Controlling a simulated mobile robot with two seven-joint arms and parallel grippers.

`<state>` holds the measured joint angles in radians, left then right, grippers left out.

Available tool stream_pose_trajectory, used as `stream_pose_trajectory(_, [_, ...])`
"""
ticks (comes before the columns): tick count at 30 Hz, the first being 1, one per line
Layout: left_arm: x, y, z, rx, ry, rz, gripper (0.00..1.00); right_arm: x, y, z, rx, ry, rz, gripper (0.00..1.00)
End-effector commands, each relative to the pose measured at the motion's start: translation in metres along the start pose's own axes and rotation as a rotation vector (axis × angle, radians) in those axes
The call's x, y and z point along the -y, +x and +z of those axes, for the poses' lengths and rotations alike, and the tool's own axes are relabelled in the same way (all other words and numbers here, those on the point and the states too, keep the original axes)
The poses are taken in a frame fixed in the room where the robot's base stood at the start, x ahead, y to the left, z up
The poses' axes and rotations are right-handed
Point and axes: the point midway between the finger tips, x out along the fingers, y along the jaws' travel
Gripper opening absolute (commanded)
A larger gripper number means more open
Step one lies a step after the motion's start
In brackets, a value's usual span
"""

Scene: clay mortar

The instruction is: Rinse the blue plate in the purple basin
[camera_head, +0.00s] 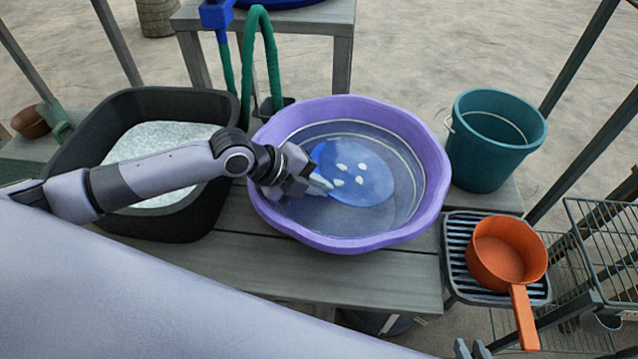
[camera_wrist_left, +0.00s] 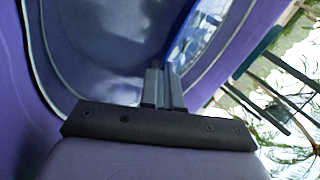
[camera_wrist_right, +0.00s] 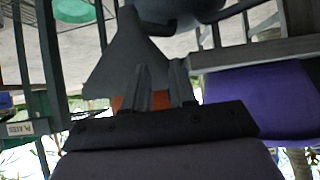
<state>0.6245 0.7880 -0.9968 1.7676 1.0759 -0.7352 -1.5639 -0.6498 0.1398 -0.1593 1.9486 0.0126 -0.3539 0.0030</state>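The purple basin (camera_head: 437,170) stands on the wooden bench and holds clear water. The blue plate (camera_head: 372,182), with several white spots on its face, is inside the basin at the water. My left gripper (camera_head: 322,184) reaches in from the left and is shut on the plate's near-left rim. In the left wrist view, the plate (camera_wrist_left: 193,35) extends from between the left fingertips (camera_wrist_left: 163,72), seen nearly edge-on. My right gripper (camera_head: 472,349) is at the bottom of the head view, open and empty, apart from the basin; its fingers (camera_wrist_right: 161,75) also show in the right wrist view.
A black tub (camera_head: 75,150) of pale granular material stands left of the basin, under my left arm. A green hose (camera_head: 247,60) rises behind. A teal bucket (camera_head: 485,165) stands right. An orange pan (camera_head: 508,255) sits on a rack (camera_head: 458,240). The bench front is clear.

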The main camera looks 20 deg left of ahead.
Motion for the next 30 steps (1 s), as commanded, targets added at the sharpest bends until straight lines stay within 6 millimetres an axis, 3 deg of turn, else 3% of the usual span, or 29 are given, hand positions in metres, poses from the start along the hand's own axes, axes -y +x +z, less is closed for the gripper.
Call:
stream_pose_trajectory(1, [-0.032, 0.009, 0.001, 0.001, -0.003, 0.067, 0.00, 0.000, 0.002, 0.002, 0.000, 0.000, 0.000, 0.26])
stream_pose_trajectory(18, [-0.036, -0.001, 0.007, 0.001, -0.003, 0.067, 0.00, 0.000, 0.001, 0.000, -0.002, 0.000, 0.000, 0.26])
stream_pose_trajectory(30, [-0.022, 0.015, -0.009, -0.007, -0.017, 0.065, 0.00, 0.000, -0.002, -0.003, -0.002, 0.000, 0.000, 0.26])
